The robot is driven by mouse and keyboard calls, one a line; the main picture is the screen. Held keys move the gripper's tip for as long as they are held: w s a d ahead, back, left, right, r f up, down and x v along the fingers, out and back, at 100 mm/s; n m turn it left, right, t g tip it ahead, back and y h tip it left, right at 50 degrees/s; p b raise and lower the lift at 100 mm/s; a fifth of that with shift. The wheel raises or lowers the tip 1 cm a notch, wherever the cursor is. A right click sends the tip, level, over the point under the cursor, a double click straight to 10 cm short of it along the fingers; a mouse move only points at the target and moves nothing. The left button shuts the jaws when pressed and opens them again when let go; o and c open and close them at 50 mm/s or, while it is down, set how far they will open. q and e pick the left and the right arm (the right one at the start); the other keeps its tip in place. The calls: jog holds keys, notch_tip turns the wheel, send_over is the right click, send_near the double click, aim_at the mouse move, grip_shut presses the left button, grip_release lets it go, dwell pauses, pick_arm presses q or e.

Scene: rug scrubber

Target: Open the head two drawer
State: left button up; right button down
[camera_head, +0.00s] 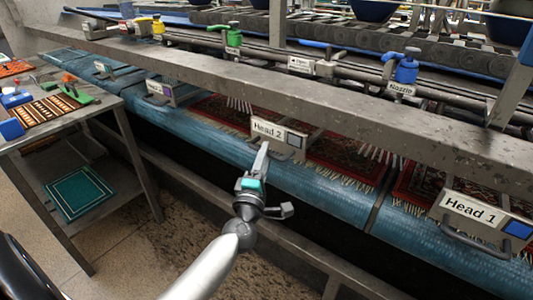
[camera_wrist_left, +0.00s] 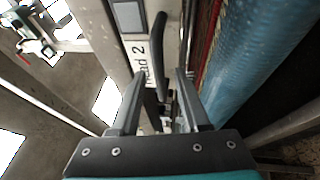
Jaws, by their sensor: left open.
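The head two drawer shows in the head view as a grey front with a white "Head 2" label (camera_head: 278,132), set above the blue roller. In the left wrist view the label (camera_wrist_left: 140,62) stands sideways beside a dark bar handle (camera_wrist_left: 158,45). My left gripper (camera_head: 263,158) is open, just in front of the drawer, and hides part of its handle. In the left wrist view the fingers of the left gripper (camera_wrist_left: 159,78) stand apart, with the handle's near end appearing between them. I cannot tell whether they touch it. My right gripper is not in view.
The "Head 1" drawer (camera_head: 473,211) with its bar handle is at the right. A long grey beam (camera_head: 330,105) runs above the drawers. Patterned rugs (camera_head: 340,155) lie behind the blue roller (camera_head: 210,132). A metal table (camera_head: 95,125) with tools stands at the left.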

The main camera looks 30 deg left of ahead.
pick_arm(q)
jog(key=shift+x, duration=0.85)
grip_shut()
dwell(0.9)
